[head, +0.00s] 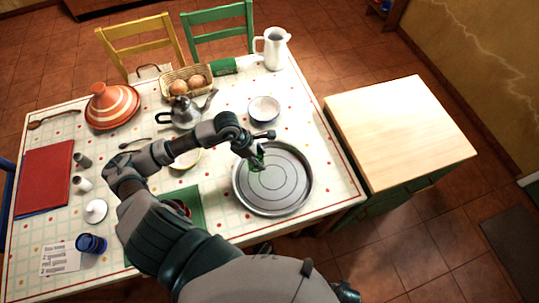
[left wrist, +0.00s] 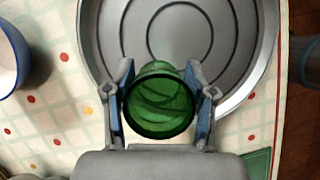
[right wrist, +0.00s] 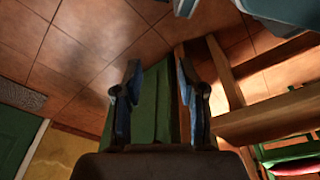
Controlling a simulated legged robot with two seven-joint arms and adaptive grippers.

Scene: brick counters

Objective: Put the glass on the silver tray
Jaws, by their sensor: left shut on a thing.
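The silver tray (head: 283,196) is round, with ring lines on its bottom, and lies at the table's right side in the head view. The green glass (left wrist: 160,105) is between the fingers of my left gripper (head: 257,154), which is shut on it. The glass is over the upper left part of the tray; I cannot tell whether it touches the bottom. The tray also shows behind the glass in the left wrist view (left wrist: 240,40). My right gripper (right wrist: 160,100) is open and empty in the right wrist view, away from the tabletop.
A blue-rimmed bowl (head: 263,109), a metal teapot (head: 186,114) and a yellowish bowl (head: 187,159) stand near the tray. A red-and-white tagine (head: 111,106), an egg basket (head: 187,84) and a white pitcher (head: 273,48) are farther back. The wooden-topped counter (head: 400,130) at right is bare.

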